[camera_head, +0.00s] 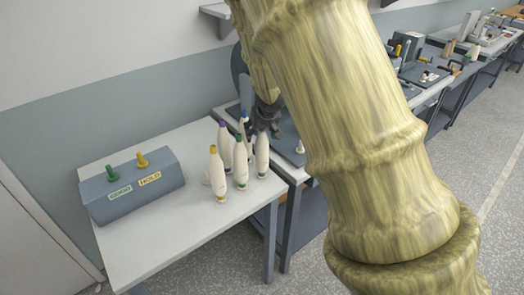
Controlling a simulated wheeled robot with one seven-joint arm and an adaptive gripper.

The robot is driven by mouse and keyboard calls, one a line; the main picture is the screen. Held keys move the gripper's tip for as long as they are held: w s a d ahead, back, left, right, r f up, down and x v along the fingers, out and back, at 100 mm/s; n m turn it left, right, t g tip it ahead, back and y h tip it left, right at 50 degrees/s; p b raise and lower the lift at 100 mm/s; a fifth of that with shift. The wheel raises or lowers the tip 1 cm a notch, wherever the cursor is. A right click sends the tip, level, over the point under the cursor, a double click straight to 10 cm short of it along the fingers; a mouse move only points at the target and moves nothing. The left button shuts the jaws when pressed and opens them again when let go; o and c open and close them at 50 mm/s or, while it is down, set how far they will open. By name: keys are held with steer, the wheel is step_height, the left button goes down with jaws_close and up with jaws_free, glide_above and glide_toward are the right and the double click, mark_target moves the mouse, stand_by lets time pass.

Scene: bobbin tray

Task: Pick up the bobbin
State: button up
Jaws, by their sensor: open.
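Several cream, bottle-shaped bobbins stand upright in a cluster at the right end of the white table (150,240). One has a yellow top (217,178), one a green top (240,170), one a purple top (225,150) and one a blue top (244,120). Another bobbin (262,158) stands at the right of the cluster, its top hidden by my gripper. My dark gripper (262,130) is open, low over the back right of the cluster. I cannot tell whether its fingers touch or surround a bobbin.
A dark-topped bench (288,140) adjoins the table's right. The table's front is clear. My arm covers the right middle.

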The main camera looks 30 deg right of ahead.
jaws_close()
stand_by(0.4)
